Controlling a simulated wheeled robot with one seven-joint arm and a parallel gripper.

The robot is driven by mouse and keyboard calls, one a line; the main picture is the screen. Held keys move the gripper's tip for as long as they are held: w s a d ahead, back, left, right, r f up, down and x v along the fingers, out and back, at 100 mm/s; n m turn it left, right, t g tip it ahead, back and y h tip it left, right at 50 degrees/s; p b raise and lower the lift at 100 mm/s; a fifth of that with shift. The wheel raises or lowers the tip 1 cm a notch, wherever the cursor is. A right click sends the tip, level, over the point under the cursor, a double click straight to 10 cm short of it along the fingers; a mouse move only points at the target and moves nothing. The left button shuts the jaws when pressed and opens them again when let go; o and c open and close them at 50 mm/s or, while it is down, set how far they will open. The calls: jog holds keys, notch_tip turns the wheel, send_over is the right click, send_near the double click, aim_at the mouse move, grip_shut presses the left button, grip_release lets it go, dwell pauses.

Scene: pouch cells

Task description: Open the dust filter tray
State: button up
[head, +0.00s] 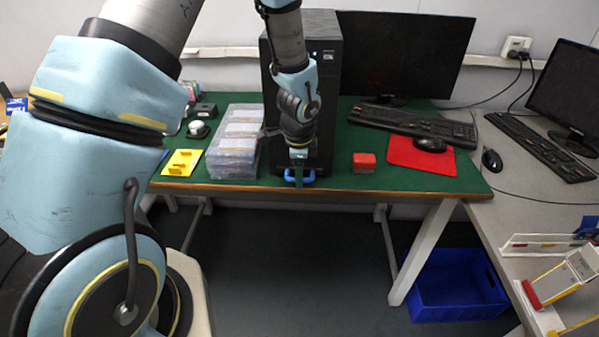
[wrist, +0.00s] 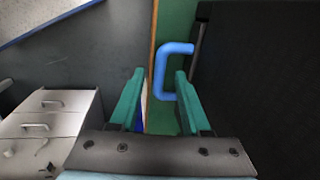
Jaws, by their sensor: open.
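The black computer tower (head: 325,62) stands on the green desktop, and its dark side fills the right of the wrist view (wrist: 265,75). A blue U-shaped handle (head: 300,178) sticks out at the foot of its front, over the desk's front edge. The tray behind the handle is hidden. My gripper (head: 299,160) is just above the handle in the head view, partly covering the tower. In the wrist view my gripper (wrist: 160,75) has its two green fingers apart. The blue handle (wrist: 160,80) shows between and beyond the fingertips, closer to the right finger; contact cannot be told.
Stacked clear boxes (head: 235,142) stand left of the tower. A red block (head: 364,162) and a red mouse pad (head: 405,155) lie to the right. A blue crate (head: 455,285) is on the floor. A drawer cabinet (wrist: 50,125) shows at left in the wrist view.

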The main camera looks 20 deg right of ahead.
grip_shut()
dwell(0.3)
dwell(1.1)
